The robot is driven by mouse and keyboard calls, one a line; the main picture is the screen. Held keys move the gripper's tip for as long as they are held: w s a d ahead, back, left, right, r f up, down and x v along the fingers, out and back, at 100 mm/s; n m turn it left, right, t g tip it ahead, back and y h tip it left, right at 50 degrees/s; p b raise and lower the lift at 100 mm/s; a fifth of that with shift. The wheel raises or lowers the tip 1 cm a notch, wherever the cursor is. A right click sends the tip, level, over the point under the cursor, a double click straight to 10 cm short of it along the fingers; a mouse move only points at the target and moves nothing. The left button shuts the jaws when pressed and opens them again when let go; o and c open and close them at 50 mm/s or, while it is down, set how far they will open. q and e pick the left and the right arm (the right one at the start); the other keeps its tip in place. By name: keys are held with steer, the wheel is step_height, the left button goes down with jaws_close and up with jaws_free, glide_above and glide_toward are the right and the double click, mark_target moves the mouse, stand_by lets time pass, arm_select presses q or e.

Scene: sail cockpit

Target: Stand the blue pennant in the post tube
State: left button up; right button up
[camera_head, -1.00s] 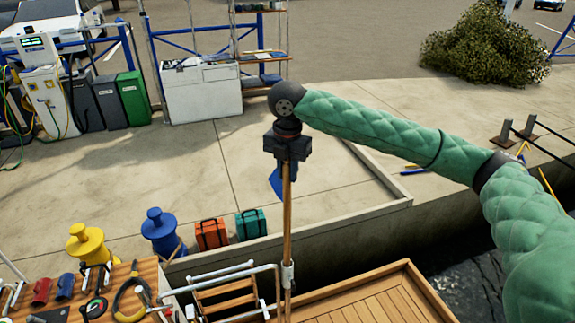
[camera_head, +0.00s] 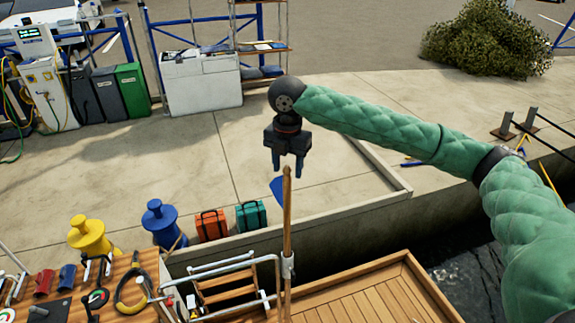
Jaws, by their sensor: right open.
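The blue pennant's wooden staff (camera_head: 287,215) stands upright, with its lower part in the pale post tube (camera_head: 287,266) at the boat's rail. Its blue flag (camera_head: 277,187) hangs on the left side near the top. My right gripper (camera_head: 287,172) points down just above the staff's top, with its two fingers apart and nothing held between them. The foot of the staff inside the tube is hidden. My left gripper is not in view.
A metal rail with a wooden ladder (camera_head: 228,287) is beside the tube. A wooden tool table (camera_head: 120,268) is at lower left. Yellow (camera_head: 88,236) and blue (camera_head: 160,222) bollards and orange (camera_head: 211,226) and teal (camera_head: 251,217) cases line the quay edge.

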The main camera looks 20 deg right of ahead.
steer(key=shift+r, duration=0.2)
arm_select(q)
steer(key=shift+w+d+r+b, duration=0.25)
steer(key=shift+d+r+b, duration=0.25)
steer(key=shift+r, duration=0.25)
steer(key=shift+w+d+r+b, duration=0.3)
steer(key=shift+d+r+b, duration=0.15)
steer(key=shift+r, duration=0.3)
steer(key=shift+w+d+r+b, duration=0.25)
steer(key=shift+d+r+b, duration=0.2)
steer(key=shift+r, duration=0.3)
arm_select(e)
steer(key=shift+r, duration=3.75)
steer(key=shift+f, duration=0.1)
